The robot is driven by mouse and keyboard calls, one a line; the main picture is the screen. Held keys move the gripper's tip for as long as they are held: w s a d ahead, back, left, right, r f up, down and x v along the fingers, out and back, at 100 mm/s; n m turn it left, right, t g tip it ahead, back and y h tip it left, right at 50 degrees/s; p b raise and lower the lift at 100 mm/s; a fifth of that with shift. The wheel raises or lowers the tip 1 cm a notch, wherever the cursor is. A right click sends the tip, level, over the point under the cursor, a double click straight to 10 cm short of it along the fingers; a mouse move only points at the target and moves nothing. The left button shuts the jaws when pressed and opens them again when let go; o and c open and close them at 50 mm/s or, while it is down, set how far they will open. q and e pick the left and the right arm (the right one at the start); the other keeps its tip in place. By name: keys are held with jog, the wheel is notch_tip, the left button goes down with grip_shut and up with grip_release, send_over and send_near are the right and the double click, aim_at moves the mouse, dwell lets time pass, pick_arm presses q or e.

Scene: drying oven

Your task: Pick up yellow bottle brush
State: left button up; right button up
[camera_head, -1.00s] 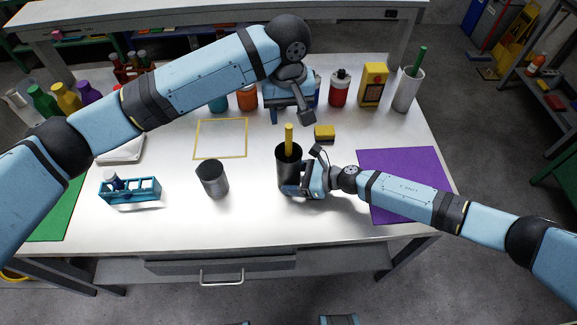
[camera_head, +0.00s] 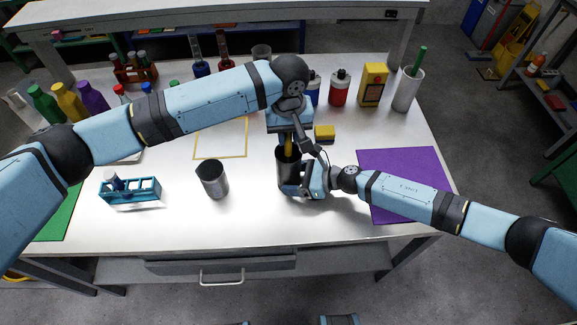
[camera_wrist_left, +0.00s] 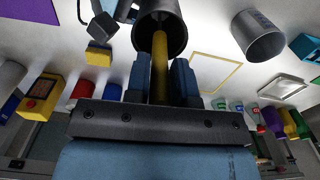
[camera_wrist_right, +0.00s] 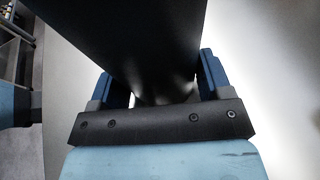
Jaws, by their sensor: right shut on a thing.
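The yellow bottle brush (camera_head: 288,145) stands in a dark metal cup (camera_head: 285,176) near the middle of the table. In the left wrist view the brush handle (camera_wrist_left: 159,68) runs from the cup's mouth (camera_wrist_left: 170,22) to between the two blue fingers. My left gripper (camera_head: 289,137) is above the cup, its fingers open on either side of the handle with a small gap visible. My right gripper (camera_head: 294,186) is shut on the dark cup; in the right wrist view the cup wall (camera_wrist_right: 140,40) fills the space between the fingers. The brush head is hidden inside the cup.
An empty grey metal cup (camera_head: 212,180) stands to the left, beyond it a blue rack (camera_head: 130,192). A yellow sponge (camera_head: 325,133) lies close behind the right gripper. Bottles and a white holder with a green brush (camera_head: 407,90) line the back. A purple mat (camera_head: 405,165) lies right.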

pick_arm(q)
grip_shut()
jog(key=shift+r, duration=0.1)
notch_tip(320, 180, up, 18)
dwell(0.3)
